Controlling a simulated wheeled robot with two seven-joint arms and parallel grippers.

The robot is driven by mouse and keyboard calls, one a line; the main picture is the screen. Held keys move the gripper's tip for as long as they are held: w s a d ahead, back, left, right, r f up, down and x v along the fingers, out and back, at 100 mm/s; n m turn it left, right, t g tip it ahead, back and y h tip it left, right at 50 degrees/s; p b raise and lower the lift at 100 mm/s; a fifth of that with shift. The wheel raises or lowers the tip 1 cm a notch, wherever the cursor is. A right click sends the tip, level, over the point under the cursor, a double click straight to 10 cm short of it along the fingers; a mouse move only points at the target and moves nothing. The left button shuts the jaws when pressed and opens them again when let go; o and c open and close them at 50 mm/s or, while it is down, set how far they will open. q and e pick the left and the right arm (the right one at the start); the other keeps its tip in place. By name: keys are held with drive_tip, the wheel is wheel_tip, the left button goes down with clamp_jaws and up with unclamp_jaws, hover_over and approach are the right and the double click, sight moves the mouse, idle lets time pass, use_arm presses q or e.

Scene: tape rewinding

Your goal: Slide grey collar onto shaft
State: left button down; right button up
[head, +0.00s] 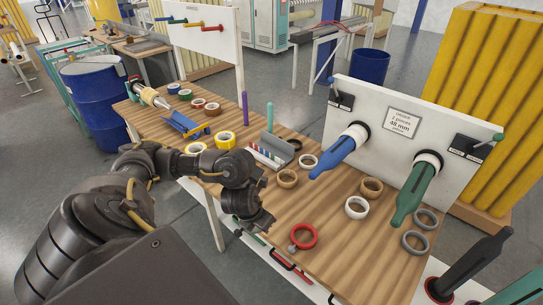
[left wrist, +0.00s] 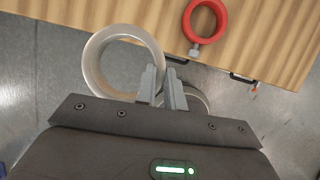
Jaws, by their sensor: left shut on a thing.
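My left gripper (head: 258,224) is at the near left edge of the wooden table in the head view. In the left wrist view, its fingers (left wrist: 162,80) are closed on the rim of a pale grey ring (left wrist: 92,55), which appears to be the grey collar. The ring hangs out to the left over the table edge and floor. In the head view the arm hides it. My right gripper is not in view.
A red collar with a knob (head: 303,237) lies near the front edge and shows in the left wrist view (left wrist: 206,20). Two grey rings (head: 428,219) (head: 415,241), brown and white rolls lie by the white panel (head: 365,100). A second ring (left wrist: 196,100) is partly hidden behind my fingers.

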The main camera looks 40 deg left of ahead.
use_arm(q)
drive_tip(key=shift+s+d+r+p, duration=0.15)
drive_tip(key=shift+s+r+p, duration=0.1)
drive_tip(key=shift+s, duration=0.3)
drive_tip(key=shift+s+d+r+p, duration=0.1)
drive_tip(key=shift+s+r, duration=0.15)
drive_tip(key=shift+s, duration=0.3)
